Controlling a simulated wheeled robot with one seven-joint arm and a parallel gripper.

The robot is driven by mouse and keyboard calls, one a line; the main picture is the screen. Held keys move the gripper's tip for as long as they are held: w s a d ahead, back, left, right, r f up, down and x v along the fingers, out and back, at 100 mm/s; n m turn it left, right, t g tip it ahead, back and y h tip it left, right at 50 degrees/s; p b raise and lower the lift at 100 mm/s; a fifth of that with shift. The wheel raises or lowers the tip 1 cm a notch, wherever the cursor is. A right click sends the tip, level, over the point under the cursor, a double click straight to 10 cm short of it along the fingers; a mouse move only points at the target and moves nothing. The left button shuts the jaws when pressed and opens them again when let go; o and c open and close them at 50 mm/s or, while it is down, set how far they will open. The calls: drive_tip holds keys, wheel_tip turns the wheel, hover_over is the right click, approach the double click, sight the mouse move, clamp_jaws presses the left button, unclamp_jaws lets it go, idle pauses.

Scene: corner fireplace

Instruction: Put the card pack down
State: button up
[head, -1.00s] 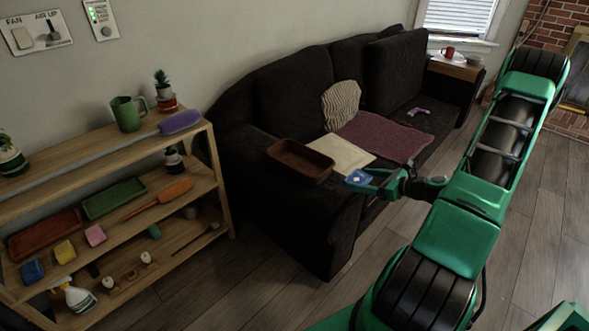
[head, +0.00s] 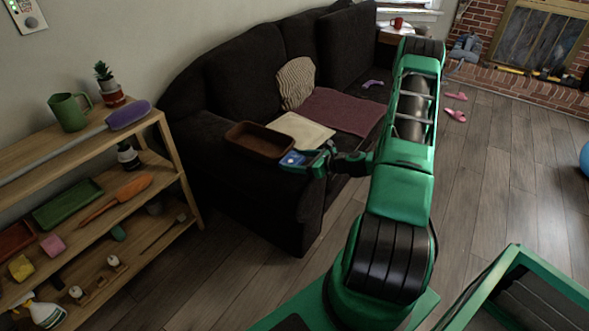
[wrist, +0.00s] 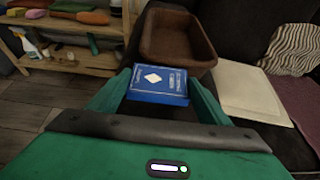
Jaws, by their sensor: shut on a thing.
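The card pack (wrist: 158,84) is a blue box with a white diamond on its face. My gripper (head: 300,160) is shut on it, and the wrist view shows the pack between the two green fingers. In the head view the card pack (head: 292,159) appears small and blue at the fingertips, by the near end of the dark sofa (head: 240,85). A brown tray (wrist: 178,38) lies just beyond the pack in the wrist view. Whether the pack touches anything below is hidden.
The brown tray (head: 259,139) and a cream flat piece (head: 302,130) lie on the sofa, with a maroon cloth (head: 343,110) and a patterned cushion (head: 296,83) behind. A wooden shelf (head: 180,170) with several items stands left. Pink slippers (head: 456,115) lie on the floor.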

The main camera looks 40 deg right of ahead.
drive_tip(key=shift+f, duration=1.75)
drive_tip(key=shift+f, duration=0.15)
drive_tip(key=o, duration=1.1)
